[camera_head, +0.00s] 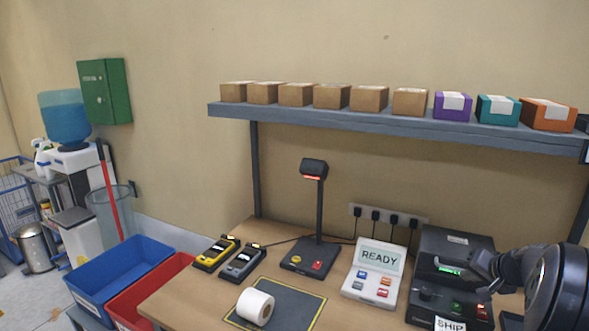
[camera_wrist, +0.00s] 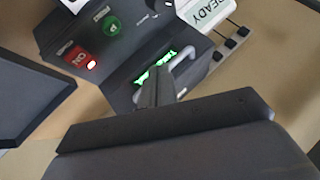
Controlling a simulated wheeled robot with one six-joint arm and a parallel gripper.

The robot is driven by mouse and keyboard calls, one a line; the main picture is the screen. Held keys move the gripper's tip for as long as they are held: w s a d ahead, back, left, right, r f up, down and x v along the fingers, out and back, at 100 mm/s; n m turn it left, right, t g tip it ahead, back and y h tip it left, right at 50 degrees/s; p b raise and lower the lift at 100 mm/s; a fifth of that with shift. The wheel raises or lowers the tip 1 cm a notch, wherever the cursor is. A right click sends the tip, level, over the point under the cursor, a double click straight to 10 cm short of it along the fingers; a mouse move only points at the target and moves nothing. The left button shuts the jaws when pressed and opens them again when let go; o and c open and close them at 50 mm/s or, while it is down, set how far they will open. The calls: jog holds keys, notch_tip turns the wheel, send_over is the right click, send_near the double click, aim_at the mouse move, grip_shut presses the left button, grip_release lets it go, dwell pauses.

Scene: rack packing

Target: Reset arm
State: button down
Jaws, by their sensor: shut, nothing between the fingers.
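My gripper (camera_head: 474,266) is at the right of the head view, in front of the black label printer (camera_head: 455,242). Its fingers are shut with nothing between them. In the wrist view the closed fingers (camera_wrist: 168,84) point at the printer (camera_wrist: 120,45), close to its green lit display. I cannot tell whether they touch it. My arm hides part of the printer's right side and the bench's right end.
The bench (camera_head: 200,290) holds a READY terminal (camera_head: 375,272), a scanner stand (camera_head: 318,215), a paper roll (camera_head: 255,306) on a dark mat and two handheld devices. A shelf (camera_head: 390,124) with several boxes runs above. Blue (camera_head: 120,272) and red bins stand at left.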

aim_at(459, 310)
notch_tip(459, 310, down, 4)
jog(key=shift+b, duration=1.15)
jog(key=shift+f+b, duration=0.35)
jog(key=shift+b, duration=0.9)
jog(key=shift+b, duration=0.35)
